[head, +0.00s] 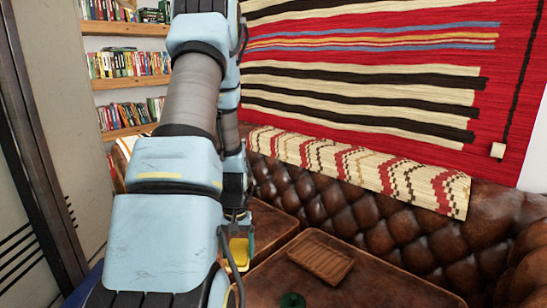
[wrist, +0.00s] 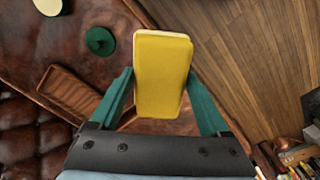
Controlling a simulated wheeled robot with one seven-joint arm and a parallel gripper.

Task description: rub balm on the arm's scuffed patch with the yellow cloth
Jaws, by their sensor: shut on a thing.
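The yellow cloth (wrist: 163,75) is a thick folded pad, held between the two teal fingers of my gripper (wrist: 159,76) in the wrist view. In the head view the cloth (head: 238,252) shows as a small yellow patch beside my arm, above the brown leather sofa. A round green lid or tin (wrist: 100,41) lies on the leather seat; it also shows at the bottom of the head view (head: 292,300). A pale cream disc (wrist: 48,6), perhaps the balm, is cut off at the top of the wrist view. The sofa arm (head: 527,255) is partly visible at right; I cannot make out a scuffed patch.
A slatted wooden tray (head: 321,257) lies on the seat. The tufted backrest (head: 400,225) carries a patterned blanket (head: 365,168). A red striped rug (head: 380,75) hangs behind. Bookshelves (head: 127,64) stand at back left. Wooden floor (wrist: 240,60) shows beside the sofa.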

